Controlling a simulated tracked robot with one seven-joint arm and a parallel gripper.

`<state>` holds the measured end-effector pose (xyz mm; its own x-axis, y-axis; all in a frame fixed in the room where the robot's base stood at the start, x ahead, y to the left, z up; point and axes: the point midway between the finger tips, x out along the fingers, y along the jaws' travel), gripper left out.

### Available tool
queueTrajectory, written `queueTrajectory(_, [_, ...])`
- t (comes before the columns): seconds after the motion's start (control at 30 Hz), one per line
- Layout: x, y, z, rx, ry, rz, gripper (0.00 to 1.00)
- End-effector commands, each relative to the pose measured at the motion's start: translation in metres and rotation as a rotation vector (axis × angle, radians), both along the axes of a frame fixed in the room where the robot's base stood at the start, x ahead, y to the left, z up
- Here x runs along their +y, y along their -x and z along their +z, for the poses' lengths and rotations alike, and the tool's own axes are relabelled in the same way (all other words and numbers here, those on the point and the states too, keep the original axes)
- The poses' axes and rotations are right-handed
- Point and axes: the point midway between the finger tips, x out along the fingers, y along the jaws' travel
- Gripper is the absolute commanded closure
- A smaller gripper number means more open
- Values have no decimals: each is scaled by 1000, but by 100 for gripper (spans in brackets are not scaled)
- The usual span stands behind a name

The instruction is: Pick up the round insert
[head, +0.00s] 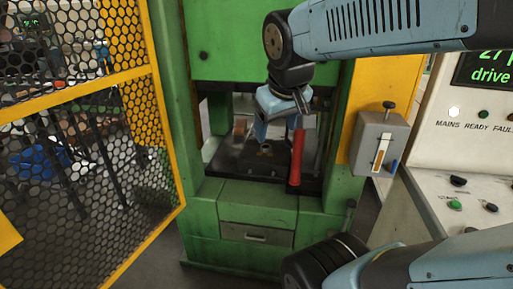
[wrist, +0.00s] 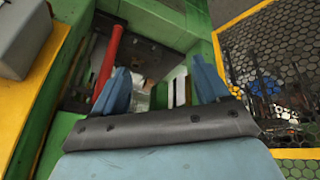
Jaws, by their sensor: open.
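My gripper (head: 262,138) reaches into the opening of the green press, pointing down over its dark bed (head: 232,163). In the wrist view my gripper (wrist: 160,75) has its two blue fingers spread, with nothing held between them. A small tan, round-looking piece (head: 265,151) lies on the bed just below the fingertips in the head view. It may be the round insert; it is too small to be sure.
A yellow mesh guard (head: 110,150) stands left. A grey box (head: 380,140) and control panel (head: 465,150) are right.

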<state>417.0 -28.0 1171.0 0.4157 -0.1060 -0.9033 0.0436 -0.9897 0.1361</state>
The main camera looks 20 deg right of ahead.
Motion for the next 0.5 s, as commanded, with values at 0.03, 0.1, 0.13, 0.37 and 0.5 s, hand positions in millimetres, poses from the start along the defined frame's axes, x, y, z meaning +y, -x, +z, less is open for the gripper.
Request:
queueTrajectory(0.03, [-8,-11,-3,29,45,12,20])
queueTrajectory(0.1, [-21,-26,-6,67,120,38,13])
queueTrajectory(0.13, [-27,-33,-7,82,152,49,11])
queueTrajectory(0.37, [-68,-86,-18,205,387,151,5])
queueTrajectory(0.5, [-91,-120,-27,280,526,227,5])
